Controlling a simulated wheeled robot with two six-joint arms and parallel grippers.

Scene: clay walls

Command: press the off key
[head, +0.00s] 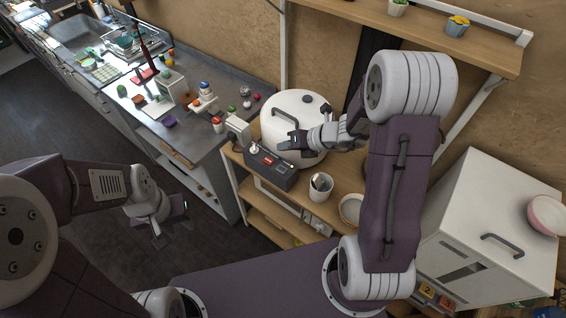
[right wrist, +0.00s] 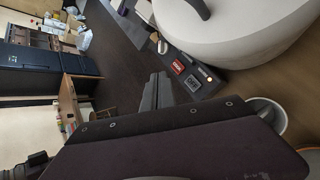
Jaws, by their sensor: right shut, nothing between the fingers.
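A dark control box (head: 271,168) stands on the wooden shelf in front of a white round-lidded pot (head: 296,112). On its top are a red key (head: 268,160), a pale round knob and a dark grey key; which one is the off key I cannot read. The right wrist view also shows the red key (right wrist: 178,67) and the grey key (right wrist: 193,84). My right gripper (head: 284,142) is shut and empty, just above and behind the box, in front of the pot. Its fingers (right wrist: 157,90) appear apart from the keys. My left gripper (head: 172,222) hangs open and empty over the floor.
A white cup (head: 320,187) with utensils and a bowl (head: 350,208) stand right of the box. A white cabinet (head: 490,225) is at the right. A grey counter (head: 190,130) with many small items is at the left. The dark floor is clear.

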